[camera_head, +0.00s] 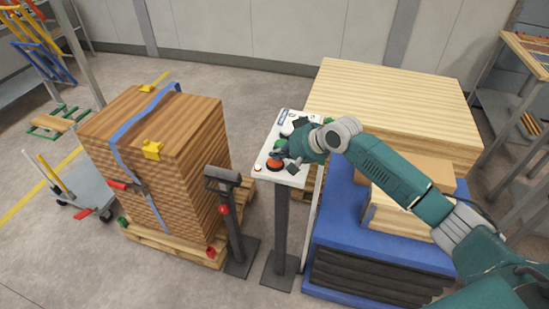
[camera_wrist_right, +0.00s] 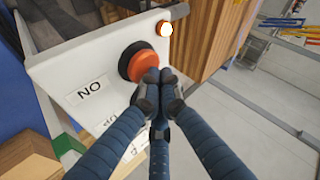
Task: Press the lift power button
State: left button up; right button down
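A white control panel (camera_head: 290,176) stands on a grey post in the middle of the head view. It carries a round orange-red button (camera_head: 274,163) on a black collar and a green button (camera_head: 281,143). My right gripper (camera_head: 284,154) is over the panel, close to the red button. In the right wrist view the red button (camera_wrist_right: 138,64) is just beyond my dark fingers (camera_wrist_right: 158,80), whose tips are drawn together with nothing between them. The tips overlap its edge; I cannot tell if they touch it. A label reading "NO" (camera_wrist_right: 88,90) is beside the button. My left gripper is out of view.
A small lit lamp (camera_wrist_right: 165,29) sits at the panel's corner. A strapped wooden stack (camera_head: 185,130) stands left, with a dark post (camera_head: 234,220) before it. A blue platform (camera_head: 340,205) bearing wooden boards (camera_head: 390,95) is at right. Open floor lies at left.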

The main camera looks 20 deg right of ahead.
aim_at(278, 161)
jog(key=shift+s+f, duration=0.15)
jog(key=shift+f, duration=0.2)
jog(key=shift+s+f, duration=0.25)
jog(key=shift+f, duration=0.3)
jog(key=shift+r+p, duration=0.1)
jog(key=shift+p, duration=0.3)
dwell(0.4)
jog(key=r+p, duration=0.6)
jog(key=p, duration=0.1)
jog(key=shift+w+r, duration=0.3)
